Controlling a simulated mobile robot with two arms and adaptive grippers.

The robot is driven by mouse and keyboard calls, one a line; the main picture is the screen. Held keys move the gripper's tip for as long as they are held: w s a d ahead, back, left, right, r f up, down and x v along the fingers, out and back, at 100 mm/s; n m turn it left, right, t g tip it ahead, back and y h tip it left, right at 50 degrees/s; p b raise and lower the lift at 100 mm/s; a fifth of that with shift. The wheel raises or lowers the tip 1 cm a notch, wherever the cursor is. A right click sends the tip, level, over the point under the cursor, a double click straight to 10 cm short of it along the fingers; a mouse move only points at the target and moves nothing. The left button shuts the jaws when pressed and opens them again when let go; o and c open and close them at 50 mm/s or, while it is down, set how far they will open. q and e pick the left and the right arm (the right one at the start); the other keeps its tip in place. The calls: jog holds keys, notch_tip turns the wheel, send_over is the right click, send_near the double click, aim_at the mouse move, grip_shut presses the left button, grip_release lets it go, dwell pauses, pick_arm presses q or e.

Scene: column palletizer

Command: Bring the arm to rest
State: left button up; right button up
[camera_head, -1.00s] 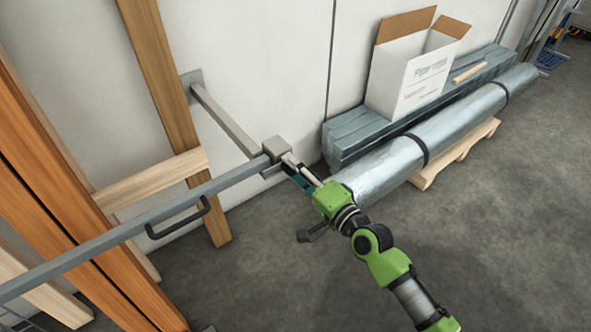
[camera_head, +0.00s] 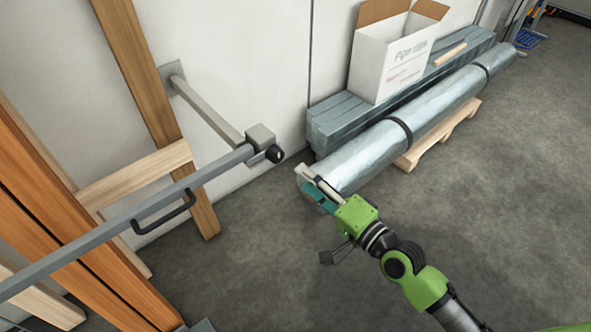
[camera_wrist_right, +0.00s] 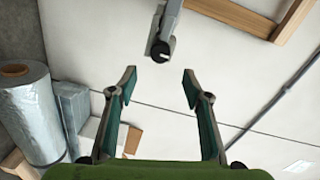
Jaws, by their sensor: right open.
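My right gripper (camera_head: 312,182) is open and empty in the head view, in front of the near end of the silver roll. The right wrist view shows its two fingers (camera_wrist_right: 160,80) spread apart with nothing between them. A grey bar (camera_head: 125,222) with a black handle (camera_head: 166,215) crosses the left of the head view. It meets a wall bracket with a black round knob (camera_head: 274,153), which stands clear of the gripper to its left. The knob also shows in the right wrist view (camera_wrist_right: 160,50), beyond the fingertips. My left gripper is not in view.
A silver wrapped roll (camera_head: 360,160) and grey beams (camera_head: 335,128) lie on a wooden pallet (camera_head: 425,145) along the wall. An open white box (camera_head: 385,65) stands on the beams. Orange and wooden posts (camera_head: 60,215) stand at left. The floor at right is free.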

jog(key=shift+s+d, duration=0.35)
jog(key=shift+s, duration=0.2)
